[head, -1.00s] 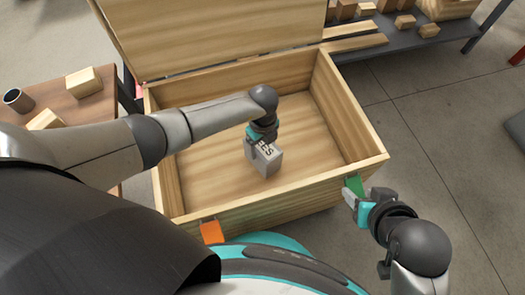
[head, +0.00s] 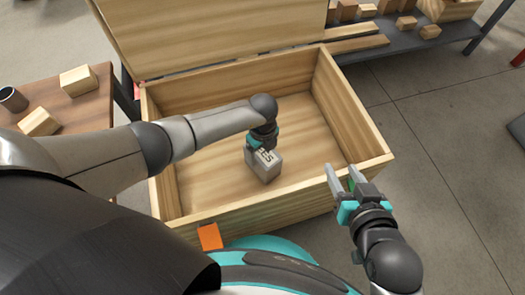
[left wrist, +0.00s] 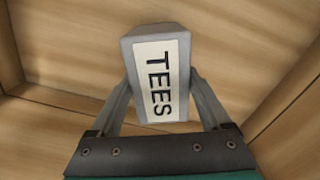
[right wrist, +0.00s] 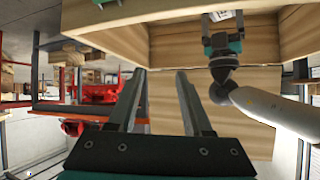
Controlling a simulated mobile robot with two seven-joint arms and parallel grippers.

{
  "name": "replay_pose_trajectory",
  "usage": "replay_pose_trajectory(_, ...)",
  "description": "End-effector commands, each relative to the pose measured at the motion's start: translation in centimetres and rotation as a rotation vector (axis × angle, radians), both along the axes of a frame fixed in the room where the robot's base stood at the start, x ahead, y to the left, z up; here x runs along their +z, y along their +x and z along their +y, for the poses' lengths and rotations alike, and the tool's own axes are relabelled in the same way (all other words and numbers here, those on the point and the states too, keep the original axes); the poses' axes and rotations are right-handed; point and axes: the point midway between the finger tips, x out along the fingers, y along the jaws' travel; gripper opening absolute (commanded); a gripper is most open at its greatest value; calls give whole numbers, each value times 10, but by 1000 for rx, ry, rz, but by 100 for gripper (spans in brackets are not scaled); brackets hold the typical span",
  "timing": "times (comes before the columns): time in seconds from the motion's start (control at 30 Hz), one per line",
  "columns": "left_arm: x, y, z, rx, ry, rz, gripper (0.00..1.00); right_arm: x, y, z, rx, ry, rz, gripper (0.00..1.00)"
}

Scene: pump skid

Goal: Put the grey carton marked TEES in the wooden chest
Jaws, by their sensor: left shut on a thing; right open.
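The grey carton marked TEES (head: 264,165) is inside the open wooden chest (head: 270,199), over its floor. I cannot tell whether it touches the floor. My left gripper (head: 257,150) reaches down into the chest and is shut on the carton. In the left wrist view the carton's label (left wrist: 157,80) reads TEES, with a finger on each side. My right gripper (head: 346,180) is open and empty, at the chest's front right corner, outside the wall. The right wrist view shows the chest wall (right wrist: 200,85) beyond its open fingers and the left gripper with the carton (right wrist: 222,16).
The chest's lid (head: 215,25) stands open at the back. A brown table (head: 85,112) at left bears a dark cup (head: 12,99) and wooden blocks (head: 78,80). A grey bench (head: 400,40) with several wooden blocks stands at back right.

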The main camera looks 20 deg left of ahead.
Motion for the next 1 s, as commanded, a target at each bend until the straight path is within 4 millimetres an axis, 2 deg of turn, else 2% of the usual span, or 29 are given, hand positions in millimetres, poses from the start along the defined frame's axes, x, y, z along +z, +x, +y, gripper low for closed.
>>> replay_pose_trajectory(0.13,-3,1,0,0,-1,-2,0,0,1,4,3,16,-30,50)
replay_pose_trajectory(0.17,-3,0,0,0,0,0,83,1,1,4,3,17,-32,50)
replay_pose_trajectory(0.3,-3,0,0,0,0,0,99,1,1,3,2,16,-31,50)
replay_pose_trajectory(0.67,-1,0,0,0,0,0,100,2,1,2,1,9,-19,50)
replay_pose_trajectory(1.0,15,0,0,0,-1,-1,100,0,-8,-18,-17,-72,131,50)
